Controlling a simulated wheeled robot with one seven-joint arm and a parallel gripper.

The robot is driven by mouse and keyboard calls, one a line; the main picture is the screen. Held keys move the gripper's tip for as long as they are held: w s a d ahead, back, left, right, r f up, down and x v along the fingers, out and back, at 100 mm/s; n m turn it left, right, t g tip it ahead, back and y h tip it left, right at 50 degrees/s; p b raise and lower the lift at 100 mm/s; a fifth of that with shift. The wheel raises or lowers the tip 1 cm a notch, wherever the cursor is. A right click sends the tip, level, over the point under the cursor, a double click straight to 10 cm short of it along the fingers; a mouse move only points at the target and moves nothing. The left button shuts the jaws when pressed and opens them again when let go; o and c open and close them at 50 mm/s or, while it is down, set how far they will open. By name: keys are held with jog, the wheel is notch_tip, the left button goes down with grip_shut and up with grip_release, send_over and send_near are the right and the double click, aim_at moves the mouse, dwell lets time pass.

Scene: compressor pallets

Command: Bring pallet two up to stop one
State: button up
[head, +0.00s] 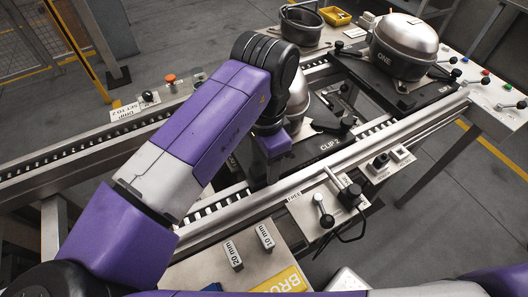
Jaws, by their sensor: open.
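A dark pallet with a label reading "CLIP 2" (331,144) sits on the roller conveyor in the middle. It carries a shiny metal dome (300,101), partly hidden by my arm. My gripper (264,178) points down at the near left part of this pallet, close to the near rail. My wrist hides most of the fingers, and I cannot tell whether they touch anything. Farther along the conveyor, at upper right, another dark pallet (424,95) bears a large metal compressor marked "ONE" (404,48). I cannot make out a stop labelled one.
A control box with levers (330,206) and a cable is on the near rail. A bench (222,280) in front holds blocks marked "20 mm" and "10 mm". Orange and black buttons (170,79) line the far rail. A black pot (300,25) and yellow tray (335,16) stand behind.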

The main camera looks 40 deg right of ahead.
jog(key=shift+f, duration=0.4)
jog(key=shift+c, duration=0.4)
grip_shut()
jog(key=shift+s+d+p, duration=0.2)
jog(key=shift+d, duration=0.45)
jog(key=shift+s+d+p, duration=0.15)
jog(key=shift+d, duration=0.45)
dwell(2.2)
jog(key=shift+o, duration=0.3)
grip_release()
notch_tip(320, 180, up, 8)
jog(key=shift+p, duration=0.45)
